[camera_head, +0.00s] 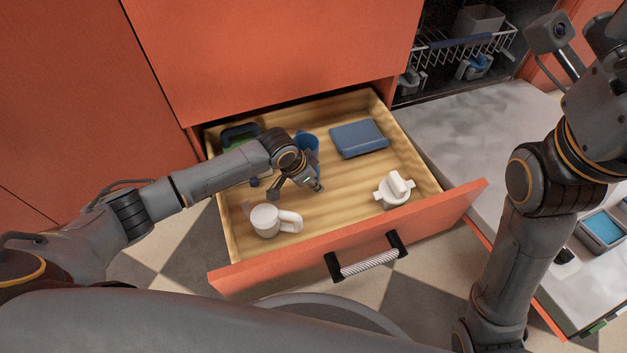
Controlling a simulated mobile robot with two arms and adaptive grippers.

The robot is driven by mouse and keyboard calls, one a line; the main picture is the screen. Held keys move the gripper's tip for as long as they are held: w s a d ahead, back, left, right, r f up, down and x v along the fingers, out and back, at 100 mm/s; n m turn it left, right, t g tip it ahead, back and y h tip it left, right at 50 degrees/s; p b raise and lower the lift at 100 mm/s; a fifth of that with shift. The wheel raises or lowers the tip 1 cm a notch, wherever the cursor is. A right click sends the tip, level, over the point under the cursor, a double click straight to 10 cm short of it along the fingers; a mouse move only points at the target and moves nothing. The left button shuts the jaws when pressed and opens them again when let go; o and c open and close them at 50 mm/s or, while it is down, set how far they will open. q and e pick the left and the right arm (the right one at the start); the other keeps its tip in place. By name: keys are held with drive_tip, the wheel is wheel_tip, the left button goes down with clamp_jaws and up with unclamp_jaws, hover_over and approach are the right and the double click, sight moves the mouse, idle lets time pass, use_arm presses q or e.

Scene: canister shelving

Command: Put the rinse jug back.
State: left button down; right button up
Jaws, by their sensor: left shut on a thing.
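A blue jug-like vessel (309,142) shows inside the open wooden drawer (350,185), partly hidden behind my left gripper. My left gripper (300,188) reaches in from the left and is shut, apparently on this blue vessel; the contact itself is hidden. Whether the vessel rests on the drawer floor, I cannot tell. A white jug (266,220) with a handle on its right stands in the front left of the drawer. A white lidded vessel (394,189) stands at the front right. Which one is the rinse jug is not marked. My right arm shows at the right, but its gripper is out of view.
A blue-grey box (358,138) lies at the drawer's back right, and a dark green-and-black item (240,136) at its back left. The orange drawer front (440,213) stands pulled out. A pale counter (475,130) and an open rack (470,45) lie to the right.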

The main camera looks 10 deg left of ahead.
use_arm(q)
drive_tip(key=c, duration=1.2)
unclamp_jaws()
